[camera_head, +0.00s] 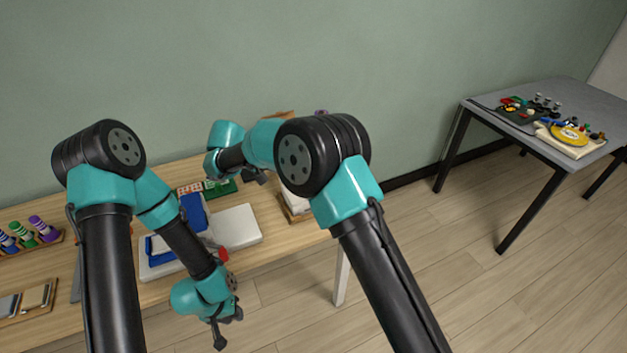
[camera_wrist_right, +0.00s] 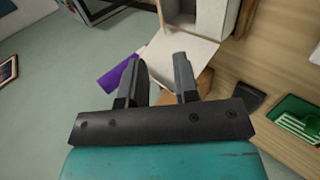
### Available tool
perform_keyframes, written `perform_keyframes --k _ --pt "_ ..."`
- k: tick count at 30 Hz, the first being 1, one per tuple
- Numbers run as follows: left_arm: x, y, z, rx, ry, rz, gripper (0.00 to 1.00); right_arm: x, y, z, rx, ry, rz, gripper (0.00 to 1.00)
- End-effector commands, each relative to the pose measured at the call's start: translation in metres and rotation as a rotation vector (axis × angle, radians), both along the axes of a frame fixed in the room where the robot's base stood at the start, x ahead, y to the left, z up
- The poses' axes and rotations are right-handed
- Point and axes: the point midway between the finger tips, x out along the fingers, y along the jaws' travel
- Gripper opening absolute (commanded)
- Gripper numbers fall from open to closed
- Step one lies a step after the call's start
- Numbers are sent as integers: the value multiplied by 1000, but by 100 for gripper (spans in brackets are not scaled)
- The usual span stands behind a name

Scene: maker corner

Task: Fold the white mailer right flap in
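In the right wrist view a white box with its inside open to view, apparently the white mailer (camera_wrist_right: 212,18), stands at the top. A pale flap (camera_wrist_right: 182,52) extends from it toward the fingers. In the head view my right arm mostly hides a white box (camera_head: 296,203) at the table's right end. My right gripper (camera_wrist_right: 158,82) is open, its two fingers apart near the flap's edge; contact cannot be told. It also shows small in the head view (camera_head: 258,176). My left gripper (camera_head: 226,322) looks open and empty, low in front of the table edge.
A white tray with blue pieces (camera_head: 195,212) and a white panel (camera_head: 237,228) lie left of my right arm. A green board (camera_head: 220,188) is behind them. A purple item (camera_wrist_right: 118,73) is beside my right fingers. A grey table (camera_head: 560,95) stands far right.

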Motion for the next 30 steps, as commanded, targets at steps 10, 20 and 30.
perform_keyframes --k 10,20,30 --pt "0 0 0 0 0 0 28 13 -31 -32 -2 3 -2 28" --pt "0 0 0 0 0 0 28 29 -68 -72 -2 2 -1 28" --pt "0 0 0 0 0 0 28 44 -103 -109 -1 2 -1 28"
